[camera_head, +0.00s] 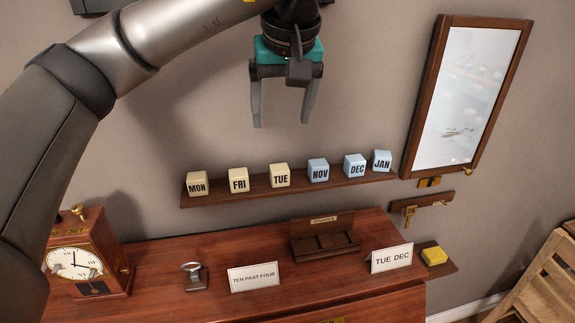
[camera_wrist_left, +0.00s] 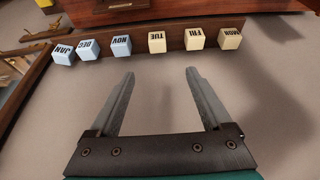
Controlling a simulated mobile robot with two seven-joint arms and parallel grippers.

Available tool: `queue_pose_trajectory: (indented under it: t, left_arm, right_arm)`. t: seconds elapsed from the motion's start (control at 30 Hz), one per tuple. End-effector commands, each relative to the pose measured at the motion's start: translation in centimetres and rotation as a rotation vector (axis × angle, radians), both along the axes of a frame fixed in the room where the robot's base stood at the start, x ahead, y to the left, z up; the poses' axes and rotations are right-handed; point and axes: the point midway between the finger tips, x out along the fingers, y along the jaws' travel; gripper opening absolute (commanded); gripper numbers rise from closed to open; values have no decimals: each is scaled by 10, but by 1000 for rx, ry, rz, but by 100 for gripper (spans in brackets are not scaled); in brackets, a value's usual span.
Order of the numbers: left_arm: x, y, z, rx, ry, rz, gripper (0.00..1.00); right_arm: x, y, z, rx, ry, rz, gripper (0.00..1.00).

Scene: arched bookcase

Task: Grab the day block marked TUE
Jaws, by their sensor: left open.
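The cream day block marked TUE (camera_head: 280,175) stands on the narrow wall shelf (camera_head: 225,198), third from the left, between the FRI block (camera_head: 238,180) and the blue NOV block (camera_head: 318,170). My left gripper (camera_head: 283,123) is open and empty, above the shelf and apart from the blocks, with its fingers pointing down. In the left wrist view the TUE block (camera_wrist_left: 157,42) appears upside down, beyond the gap between the open fingertips (camera_wrist_left: 160,72). My right gripper is not in view.
The MON block (camera_head: 197,184), DEC block (camera_head: 355,166) and JAN block (camera_head: 382,160) share the shelf. A mirror (camera_head: 468,95) hangs at right.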

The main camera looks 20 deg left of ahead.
Motion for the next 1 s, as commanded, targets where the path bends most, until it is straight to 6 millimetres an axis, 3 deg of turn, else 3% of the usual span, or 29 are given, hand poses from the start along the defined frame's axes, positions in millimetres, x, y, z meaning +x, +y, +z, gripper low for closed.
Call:
queue_pose_trajectory:
  t: [0.1,0.23,0.4,0.67,1.0]
  left_arm:
    - [6,6,-23,2,9,2,82]
    - [15,12,-49,-1,8,2,82]
    - [25,18,-75,-2,4,0,82]
    - [31,21,-92,-2,5,-1,82]
    - [48,29,-131,-2,3,0,82]
  right_arm:
    - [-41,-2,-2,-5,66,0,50]
    - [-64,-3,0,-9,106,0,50]
    - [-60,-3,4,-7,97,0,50]
    - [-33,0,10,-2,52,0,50]
    - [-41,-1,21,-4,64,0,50]
